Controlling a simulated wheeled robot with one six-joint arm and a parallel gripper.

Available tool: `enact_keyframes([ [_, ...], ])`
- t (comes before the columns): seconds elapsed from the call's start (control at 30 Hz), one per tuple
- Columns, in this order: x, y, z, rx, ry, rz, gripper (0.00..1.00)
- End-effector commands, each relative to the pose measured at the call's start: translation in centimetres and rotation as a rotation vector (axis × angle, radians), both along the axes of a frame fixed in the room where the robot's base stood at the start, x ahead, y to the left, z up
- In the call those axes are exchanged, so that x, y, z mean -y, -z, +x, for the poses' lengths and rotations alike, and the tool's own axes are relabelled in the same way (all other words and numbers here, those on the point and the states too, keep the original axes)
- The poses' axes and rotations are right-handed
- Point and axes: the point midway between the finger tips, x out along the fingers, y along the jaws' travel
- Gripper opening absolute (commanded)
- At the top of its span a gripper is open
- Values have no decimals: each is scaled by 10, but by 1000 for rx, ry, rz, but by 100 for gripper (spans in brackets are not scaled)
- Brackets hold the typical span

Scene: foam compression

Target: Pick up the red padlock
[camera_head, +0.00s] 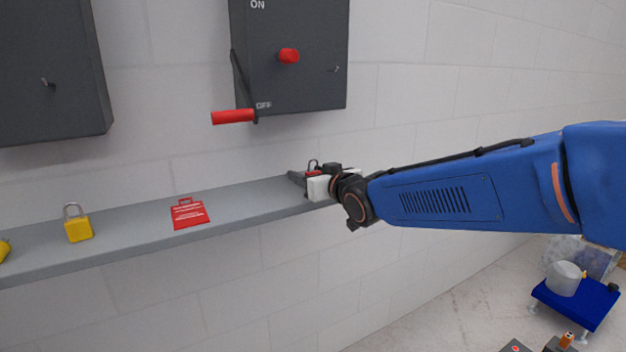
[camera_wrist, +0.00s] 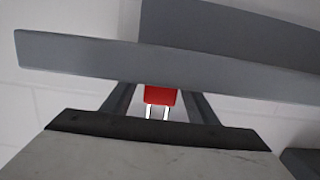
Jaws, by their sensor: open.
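The red padlock (camera_wrist: 160,95) shows in the wrist view between the two dark fingers of my gripper (camera_wrist: 160,98), its metal shackle pointing toward the palm. In the head view a sliver of the red padlock (camera_head: 313,173) and its shackle show at the right part of the shelf, mostly hidden by my gripper (camera_head: 300,178). My gripper is open, with one finger on either side of the padlock. I cannot tell whether the fingers touch it.
The grey shelf (camera_head: 130,234) runs along the white block wall. A grey switch box (camera_head: 290,85) with a red-handled lever (camera_head: 233,117) hangs above. A blue cart (camera_head: 577,303) stands lower right.

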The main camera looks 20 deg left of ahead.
Motion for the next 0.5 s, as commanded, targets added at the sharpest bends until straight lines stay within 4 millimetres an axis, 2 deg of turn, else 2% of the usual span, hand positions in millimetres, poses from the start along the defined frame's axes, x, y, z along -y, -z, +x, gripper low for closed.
enact_keyframes([
  [0.13,-10,3,9,-1,0,-1,53],
  [0.37,-11,2,9,0,0,0,53],
  [0.5,-11,3,9,0,0,0,20],
])
